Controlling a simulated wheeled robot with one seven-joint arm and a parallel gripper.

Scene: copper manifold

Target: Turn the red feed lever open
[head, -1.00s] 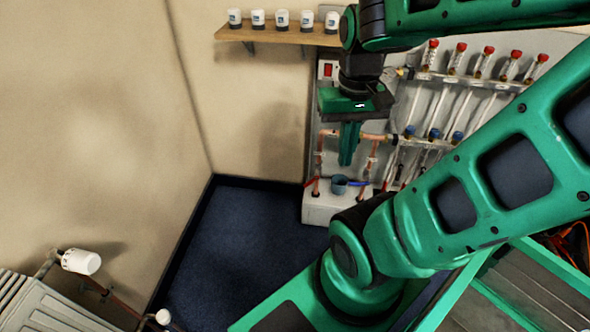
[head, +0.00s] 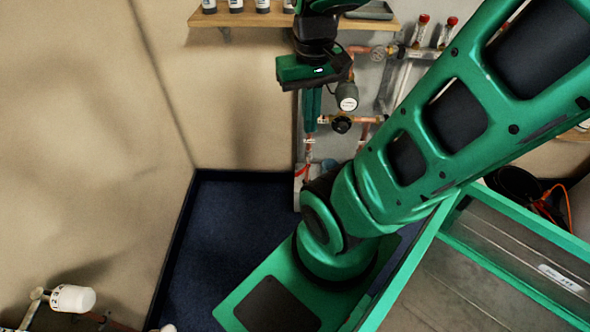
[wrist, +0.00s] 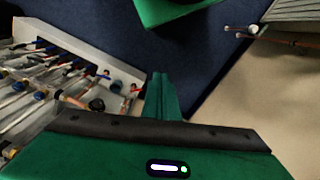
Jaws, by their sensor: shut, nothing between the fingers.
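A small red lever (head: 303,171) sits on the copper pipe low at the left edge of the manifold panel in the head view. My gripper (head: 311,129) is shut and empty, pointing down in front of the panel's left edge. In the head view its fingertips appear above the red lever; I cannot tell the depth between them. In the wrist view the fingers (wrist: 158,82) are together and touch nothing visible.
Red-capped flow tubes (head: 421,30) stand at right. Blue floor (head: 225,225) is clear at left; a white radiator valve (head: 73,298) is lower left.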

